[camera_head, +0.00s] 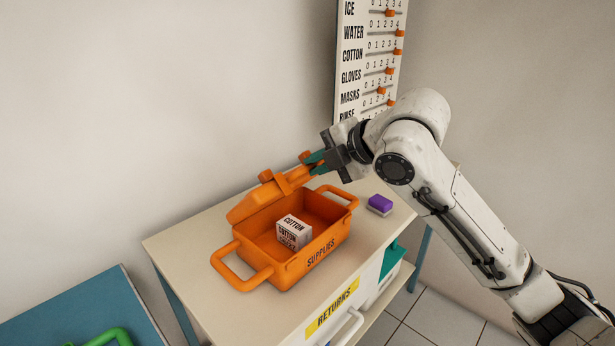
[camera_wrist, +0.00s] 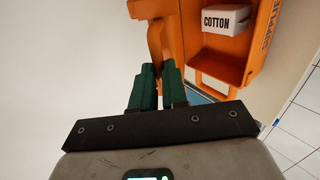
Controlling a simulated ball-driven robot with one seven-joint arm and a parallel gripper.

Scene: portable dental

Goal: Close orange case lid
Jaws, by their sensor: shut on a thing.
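The orange case (camera_head: 330,240), marked SUPPLIES, stands on the cream table with its lid (camera_head: 256,203) tilted up at the back, so it is open. In the wrist view the green fingers of my gripper (camera_wrist: 158,75) close around the orange lid (camera_wrist: 163,40). A COTTON box (camera_wrist: 226,20) shows inside the case there. The exact contact between the fingertips is partly hidden.
A purple and white sponge-like block (camera_head: 380,204) lies right of the case on the table (camera_head: 190,243). A wall board with orange sliders (camera_head: 370,60) hangs behind my arm. A blue surface with a green handle (camera_head: 105,338) is at lower left.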

